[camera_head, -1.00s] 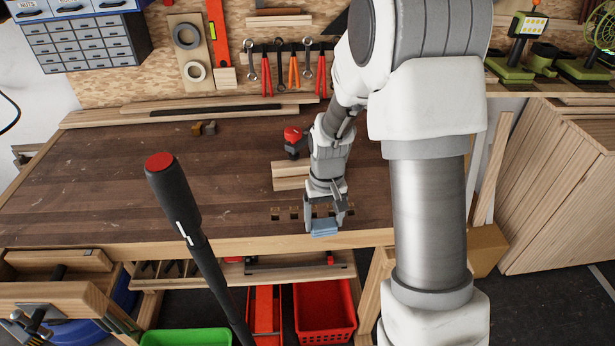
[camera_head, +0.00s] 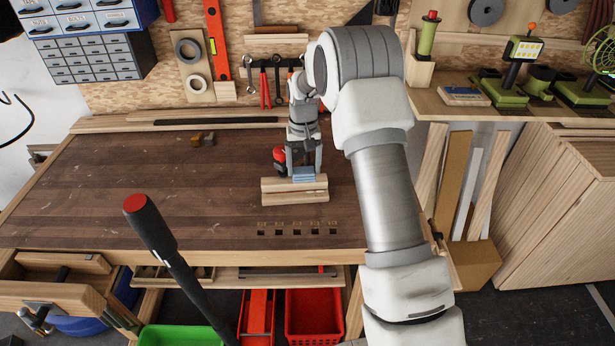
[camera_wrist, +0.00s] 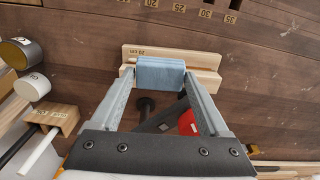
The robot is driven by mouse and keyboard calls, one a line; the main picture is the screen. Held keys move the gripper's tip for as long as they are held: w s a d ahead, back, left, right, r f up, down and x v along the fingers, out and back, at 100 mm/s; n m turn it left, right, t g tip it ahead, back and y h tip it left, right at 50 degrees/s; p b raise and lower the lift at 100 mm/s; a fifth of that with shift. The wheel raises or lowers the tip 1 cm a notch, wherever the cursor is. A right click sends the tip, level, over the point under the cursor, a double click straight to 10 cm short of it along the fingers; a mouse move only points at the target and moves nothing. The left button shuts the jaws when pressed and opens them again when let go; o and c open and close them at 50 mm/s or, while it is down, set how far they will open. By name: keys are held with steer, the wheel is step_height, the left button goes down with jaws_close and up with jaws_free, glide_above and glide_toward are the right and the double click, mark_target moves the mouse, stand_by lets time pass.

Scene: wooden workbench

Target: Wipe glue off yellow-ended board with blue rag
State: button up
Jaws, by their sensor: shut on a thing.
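My gripper (camera_head: 304,168) is shut on the folded blue rag (camera_head: 304,175). It holds the rag at the pale wooden boards (camera_head: 295,197) on the bench. In the wrist view the rag (camera_wrist: 160,72) sits between my fingertips (camera_wrist: 160,78) and overlaps the boards (camera_wrist: 205,60), hiding their middle. Whether the rag presses on the wood or hovers just over it I cannot tell. I cannot make out a yellow end or any glue on the boards.
A red-and-black clamp (camera_head: 280,160) stands left of my gripper, close to the boards. A row of square holes (camera_head: 297,228) lies nearer the front edge. The left of the benchtop (camera_head: 130,200) is mostly clear. Tools hang on the back wall.

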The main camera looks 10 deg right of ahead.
steer(key=shift+w, duration=0.25)
steer(key=shift+f+b, duration=1.7)
steer(key=shift+f, duration=1.2)
steer(key=shift+f+b, duration=0.7)
steer(key=shift+f, duration=0.3)
steer(key=shift+s+d+r, duration=0.1)
steer(key=shift+s+d, duration=0.05)
steer(key=shift+d, duration=0.75)
steer(key=shift+s+d, duration=0.1)
steer(key=shift+d, duration=0.75)
steer(key=shift+s+d+f+b, duration=0.1)
steer(key=shift+s+d+b, duration=0.05)
steer(key=shift+d, duration=0.75)
steer(key=shift+s+d+f+b, duration=0.1)
steer(key=shift+d+b, duration=0.05)
steer(key=shift+d, duration=0.7)
steer(key=shift+w+a+r, duration=0.1)
steer(key=shift+w+a, duration=0.15)
steer(key=shift+a, duration=1.55)
steer(key=shift+w+a, duration=0.2)
steer(key=shift+a, duration=1.55)
steer(key=shift+r, duration=0.1)
